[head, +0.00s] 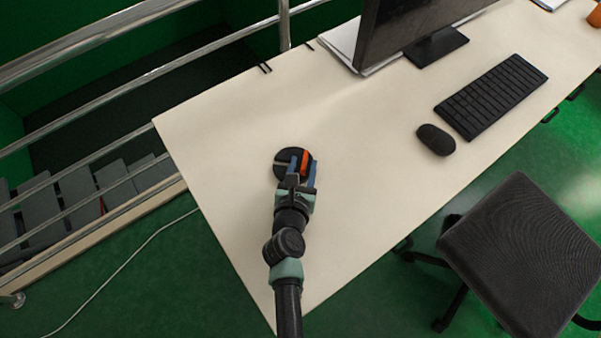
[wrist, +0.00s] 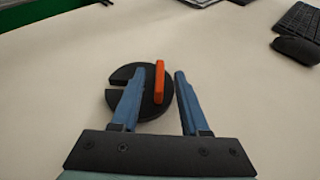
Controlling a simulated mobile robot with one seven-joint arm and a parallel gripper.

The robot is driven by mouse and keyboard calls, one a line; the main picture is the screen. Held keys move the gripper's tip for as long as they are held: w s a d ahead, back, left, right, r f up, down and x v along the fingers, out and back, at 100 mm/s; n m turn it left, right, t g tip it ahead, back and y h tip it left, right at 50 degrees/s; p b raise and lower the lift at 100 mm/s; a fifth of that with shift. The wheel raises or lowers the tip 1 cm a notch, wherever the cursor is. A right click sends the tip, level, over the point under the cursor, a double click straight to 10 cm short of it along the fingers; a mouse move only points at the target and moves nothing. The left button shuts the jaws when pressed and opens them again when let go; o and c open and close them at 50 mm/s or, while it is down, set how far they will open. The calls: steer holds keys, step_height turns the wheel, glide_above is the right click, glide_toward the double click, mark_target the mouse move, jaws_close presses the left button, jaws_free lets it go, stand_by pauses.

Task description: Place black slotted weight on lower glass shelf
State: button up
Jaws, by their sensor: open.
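The black slotted weight (head: 283,161) is a round disc lying flat on the cream desk, with a slot on its left side and a raised orange bar (wrist: 159,82) on top. It also shows in the wrist view (wrist: 146,105). My gripper (head: 303,158) is over the weight with its blue fingers apart. In the wrist view the fingers (wrist: 156,88) stand on either side of the orange bar, the left one over the disc and the right one by its right edge. I cannot tell whether they touch the weight. No glass shelf is in view.
The desk (head: 230,130) is clear around the weight. A mouse (head: 436,140), a keyboard (head: 491,95) and a monitor (head: 415,30) stand to the right and back. A black chair (head: 525,250) is at the right front. Metal railings (head: 130,87) run along the left.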

steer(key=p+v, duration=0.1)
steer(key=v, duration=1.1)
steer(key=shift+d+r, duration=0.1)
steer(key=shift+r, duration=0.05)
